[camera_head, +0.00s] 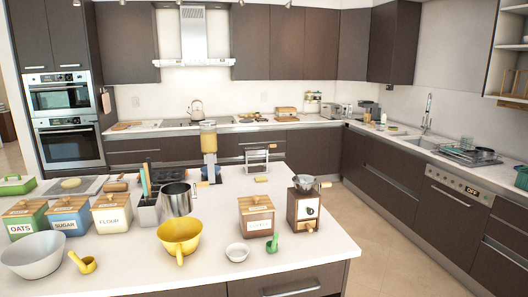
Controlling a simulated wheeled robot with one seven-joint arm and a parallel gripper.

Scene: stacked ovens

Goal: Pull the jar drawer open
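My gripper is not in view. No drawer is marked as the jar drawer, so I cannot tell which one it is. At the bottom of the head view, the island has a dark drawer front (246,287) with a metal bar handle (292,290); it looks closed, but its lower part is cut off. On the island above stand lidded canisters: the green oats canister (26,220), the blue sugar canister (69,217), the cream flour canister (112,217) and a brown canister (257,220). A wooden grinder (304,212) with a small knob stands beside the brown canister.
Stacked ovens (65,120) stand at the back left. The floor (385,240) on the right is clear.

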